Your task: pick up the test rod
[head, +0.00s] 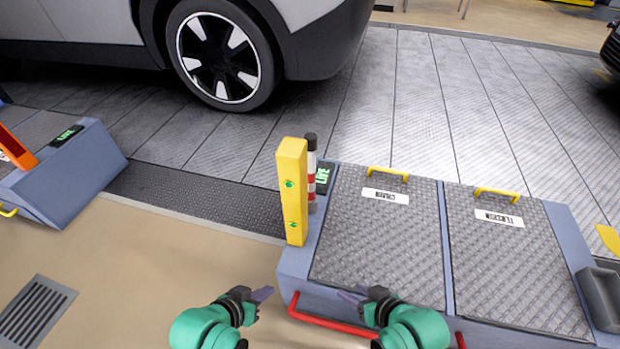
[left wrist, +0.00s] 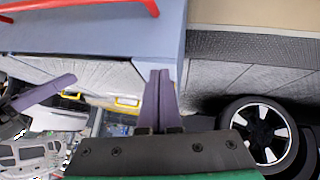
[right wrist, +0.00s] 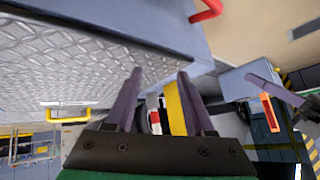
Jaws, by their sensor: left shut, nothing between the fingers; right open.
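I see no object that I can name as the test rod for certain. A striped post (head: 311,172) in black, white and red stands upright close behind a yellow post (head: 293,190), at the left end of a blue-grey cabinet. The stripes and yellow post also show between the fingers in the right wrist view, beyond them. My left gripper (head: 262,294) is shut and empty, in front of the cabinet's left corner. My right gripper (head: 358,296) is open and empty, over the cabinet's front edge. Neither touches the posts.
The cabinet has two closed tread-plate lids, left (head: 375,240) and right (head: 515,265), with yellow handles and labels too small to read surely. A red bar (head: 330,323) runs along its front. A grey bin (head: 602,298) hangs at right. A car stands behind.

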